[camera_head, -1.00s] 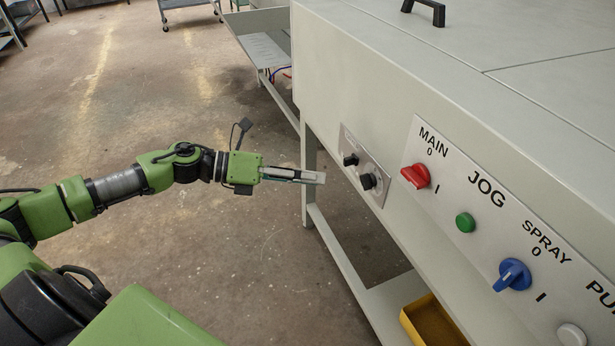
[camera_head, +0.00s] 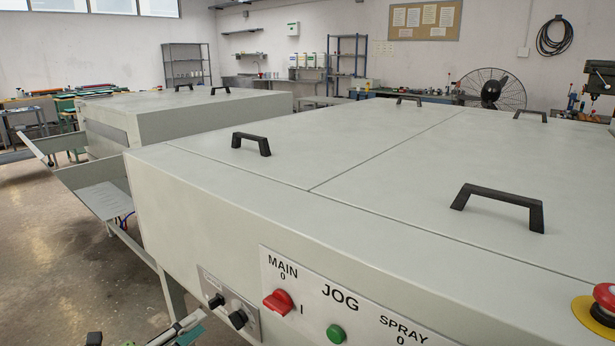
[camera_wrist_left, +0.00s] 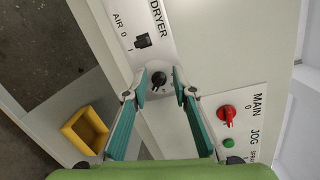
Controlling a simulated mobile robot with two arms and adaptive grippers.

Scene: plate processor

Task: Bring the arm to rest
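My left gripper (camera_head: 186,328) shows only partly at the bottom edge of the head view, in front of the machine's small dryer panel (camera_head: 224,300). In the left wrist view my left gripper (camera_wrist_left: 159,72) has its two teal-padded fingers apart. A black dryer knob (camera_wrist_left: 158,79) shows between the fingertips, with a gap on each side, so the gripper looks empty. Most of the left arm is below the head view. My right gripper is in neither view.
Next to the dryer panel are the red MAIN switch (camera_head: 278,301) and the green JOG button (camera_head: 336,333). A yellow bin (camera_wrist_left: 85,130) sits low on the machine. A red emergency stop (camera_head: 604,298) is at the right. Open floor (camera_head: 50,240) lies to the left.

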